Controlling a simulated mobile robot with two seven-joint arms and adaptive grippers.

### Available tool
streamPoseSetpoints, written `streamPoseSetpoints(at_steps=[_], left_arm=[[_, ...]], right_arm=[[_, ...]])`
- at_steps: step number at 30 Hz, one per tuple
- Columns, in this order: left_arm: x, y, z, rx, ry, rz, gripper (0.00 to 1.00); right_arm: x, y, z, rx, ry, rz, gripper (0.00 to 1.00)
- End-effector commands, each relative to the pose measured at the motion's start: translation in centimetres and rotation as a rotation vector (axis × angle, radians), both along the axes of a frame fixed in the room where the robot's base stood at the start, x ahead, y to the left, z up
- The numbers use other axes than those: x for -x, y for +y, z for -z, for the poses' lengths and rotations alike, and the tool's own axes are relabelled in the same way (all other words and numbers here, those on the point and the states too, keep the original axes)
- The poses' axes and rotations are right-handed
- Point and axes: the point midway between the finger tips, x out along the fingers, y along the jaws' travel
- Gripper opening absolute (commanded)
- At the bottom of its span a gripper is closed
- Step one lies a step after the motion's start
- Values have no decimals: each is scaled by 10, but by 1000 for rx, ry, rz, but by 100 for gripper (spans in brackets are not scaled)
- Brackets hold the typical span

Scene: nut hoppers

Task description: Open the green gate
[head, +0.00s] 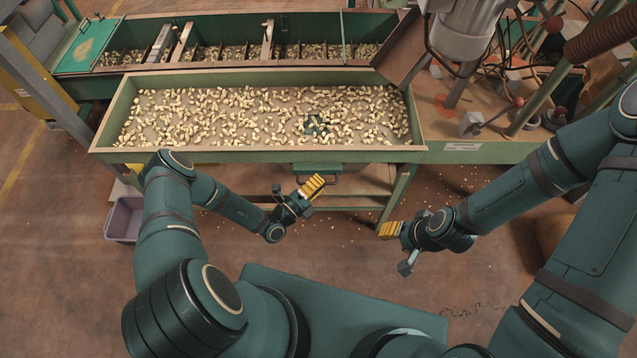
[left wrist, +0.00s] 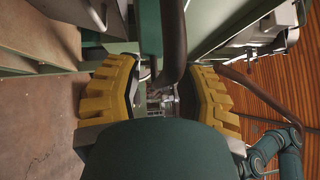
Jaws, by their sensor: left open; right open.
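A green gate with a loop handle (head: 330,170) sits under the front edge of the nut hopper (head: 260,156). My left gripper (head: 312,187) is open at this handle, its yellow fingers pointing up towards it. In the left wrist view, a dark rounded bar (left wrist: 172,45) of the handle comes down between the two yellow fingers of the left gripper (left wrist: 160,95). The fingers are apart on either side of it; whether one touches it I cannot tell. My right gripper (head: 390,230) is open and empty, lower and to the right, clear of the hopper.
Nuts cover the hopper floor, with a dark green patch (head: 317,126) showing among them. Behind is a sectioned trough (head: 225,68). A machine with a motor (head: 466,30) stands at the right. A grey-purple bin (head: 123,220) is on the floor at the left.

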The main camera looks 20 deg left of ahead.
Motion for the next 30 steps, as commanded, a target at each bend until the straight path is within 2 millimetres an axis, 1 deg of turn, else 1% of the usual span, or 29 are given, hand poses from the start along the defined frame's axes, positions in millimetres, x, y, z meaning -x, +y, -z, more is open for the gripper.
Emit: streamPoseSetpoints(at_steps=[6,7,8,9,10,11,20,22,25,30], left_arm=[[-1,0,0,0,0,0,39],[-1,0,0,0,0,0,42],[0,0,0,0,0,0,31],[0,0,0,0,0,0,17],[0,0,0,0,0,0,7],[0,0,0,0,0,0,0],[-1,0,0,1,-1,-1,0],[2,-1,0,2,1,-1,0],[17,-5,0,4,4,-2,0],[54,-16,-1,6,6,0,0]], right_arm=[[0,0,0,0,0,0,47],[0,0,0,0,0,0,47],[0,0,0,0,0,0,47],[0,0,0,0,0,0,47],[0,0,0,0,0,0,47],[0,0,0,0,0,0,47],[0,0,0,0,0,0,47],[0,0,-1,0,0,0,47],[1,0,-5,0,1,0,47],[2,0,-12,-1,5,-1,47]])
